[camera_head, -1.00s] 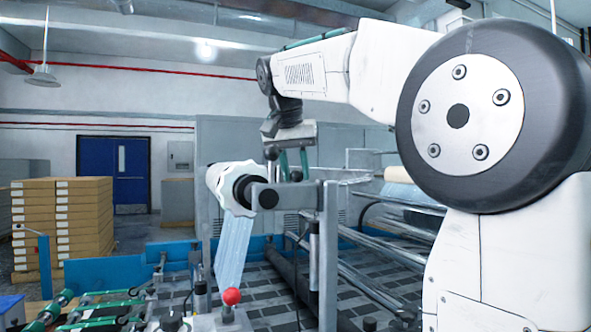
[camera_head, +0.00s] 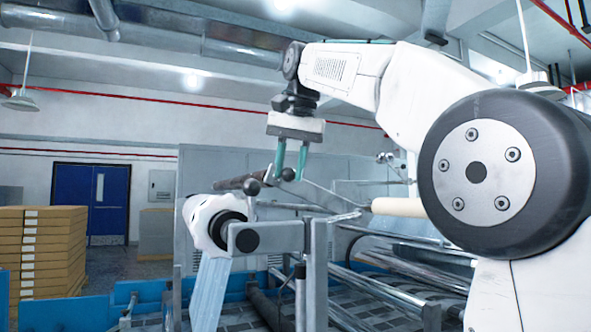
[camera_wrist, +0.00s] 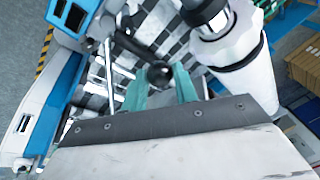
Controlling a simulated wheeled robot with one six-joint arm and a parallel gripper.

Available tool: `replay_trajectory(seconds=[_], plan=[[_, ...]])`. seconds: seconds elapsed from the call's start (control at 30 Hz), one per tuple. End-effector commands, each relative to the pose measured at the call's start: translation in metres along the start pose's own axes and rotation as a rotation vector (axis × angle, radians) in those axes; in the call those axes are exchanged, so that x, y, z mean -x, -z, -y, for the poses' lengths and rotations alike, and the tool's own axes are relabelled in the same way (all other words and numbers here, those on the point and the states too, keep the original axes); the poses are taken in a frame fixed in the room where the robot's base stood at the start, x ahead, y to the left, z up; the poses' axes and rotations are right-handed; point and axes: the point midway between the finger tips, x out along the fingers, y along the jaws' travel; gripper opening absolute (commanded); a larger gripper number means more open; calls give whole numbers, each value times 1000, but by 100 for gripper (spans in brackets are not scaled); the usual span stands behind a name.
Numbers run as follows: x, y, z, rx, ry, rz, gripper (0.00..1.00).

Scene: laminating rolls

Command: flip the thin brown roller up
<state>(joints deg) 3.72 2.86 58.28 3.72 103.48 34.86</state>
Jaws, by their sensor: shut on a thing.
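The thin brown roller (camera_head: 234,183) is raised above the white roll (camera_head: 203,218) in the head view, lying nearly level behind it. A dark ball knob (camera_head: 288,174) sits at the arm by the roller's near end. My gripper (camera_head: 290,176) points down with its two green fingers around this knob. In the wrist view the black knob (camera_wrist: 160,74) shows between the green fingertips of my gripper (camera_wrist: 160,88), which are shut on it.
A grey metal bracket (camera_head: 268,237) holds the white roll's end, just below my gripper. A cream roller (camera_head: 398,207) and long metal bars are at the right. Stacked boxes (camera_head: 45,250) stand far left.

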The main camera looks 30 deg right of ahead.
Motion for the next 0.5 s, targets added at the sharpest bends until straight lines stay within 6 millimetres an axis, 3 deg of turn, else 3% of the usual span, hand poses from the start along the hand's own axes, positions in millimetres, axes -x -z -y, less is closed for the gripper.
replay_trajectory(seconds=[0.03,0.07,0.1,0.5], plan=[[7,2,0,-1,13,-23,0],[7,2,0,-1,13,-23,37],[7,2,0,-1,13,-23,48],[9,2,0,-1,8,-15,50]])
